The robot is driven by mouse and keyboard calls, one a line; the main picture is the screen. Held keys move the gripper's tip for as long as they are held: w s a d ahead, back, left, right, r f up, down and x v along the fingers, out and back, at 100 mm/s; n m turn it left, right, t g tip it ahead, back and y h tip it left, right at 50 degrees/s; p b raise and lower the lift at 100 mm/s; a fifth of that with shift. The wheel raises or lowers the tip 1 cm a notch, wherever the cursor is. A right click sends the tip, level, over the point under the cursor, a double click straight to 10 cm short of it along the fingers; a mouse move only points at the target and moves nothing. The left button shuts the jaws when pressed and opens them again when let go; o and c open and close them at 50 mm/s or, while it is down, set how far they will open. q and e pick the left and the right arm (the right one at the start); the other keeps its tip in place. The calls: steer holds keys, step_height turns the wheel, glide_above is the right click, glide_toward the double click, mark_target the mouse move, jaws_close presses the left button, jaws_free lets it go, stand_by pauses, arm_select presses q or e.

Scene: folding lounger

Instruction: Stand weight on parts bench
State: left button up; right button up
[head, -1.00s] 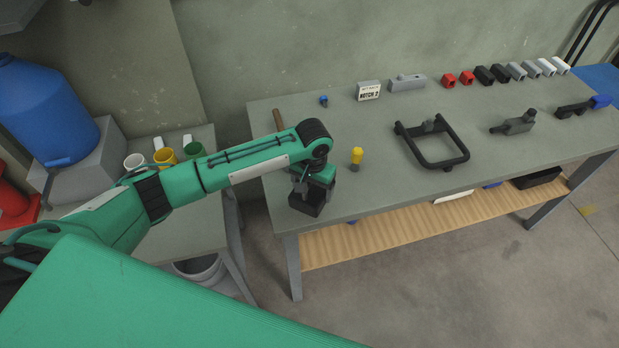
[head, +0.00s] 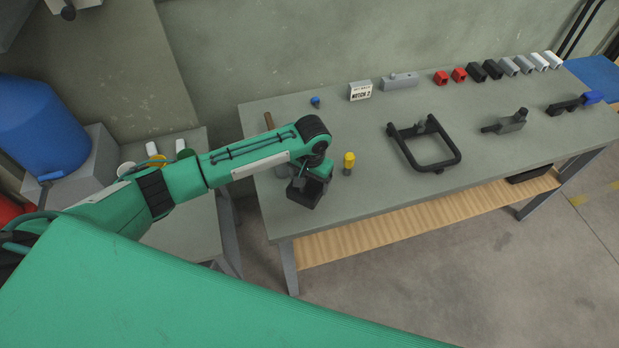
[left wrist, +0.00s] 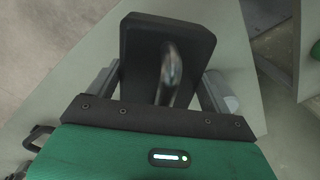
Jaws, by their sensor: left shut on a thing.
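The weight is a black block (head: 306,194) with a metal loop handle. It is over the front left corner of the parts bench (head: 385,185); I cannot tell whether its base touches the top. My left gripper (head: 300,181) is above the weight and shut on it. In the left wrist view the weight (left wrist: 138,42) lies beyond the gripper (left wrist: 160,88), with its handle (left wrist: 172,70) between the two grey fingers. The exact contact on the handle is partly hidden. My right gripper is out of view.
A yellow-topped piece (head: 348,162) stands just right of the weight. A brown handle (head: 269,121) shows behind my arm. The front strip right of the weight is clear.

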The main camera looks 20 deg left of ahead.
arm_select(q)
steer(key=shift+r+p, duration=0.3)
steer(key=shift+p, duration=0.05)
steer(key=shift+f+b, duration=1.15)
steer(key=shift+f, duration=2.1)
steer(key=shift+f, duration=0.5)
steer(key=o, duration=1.8)
steer(key=shift+o, duration=0.2)
steer(key=shift+s+f, duration=0.1)
steer(key=shift+s, duration=0.05)
steer(key=shift+r+b, duration=0.6)
steer(key=shift+r, duration=0.25)
steer(key=shift+d+r+b, duration=0.15)
steer(key=shift+r+b, duration=0.6)
steer(key=shift+r, duration=1.5)
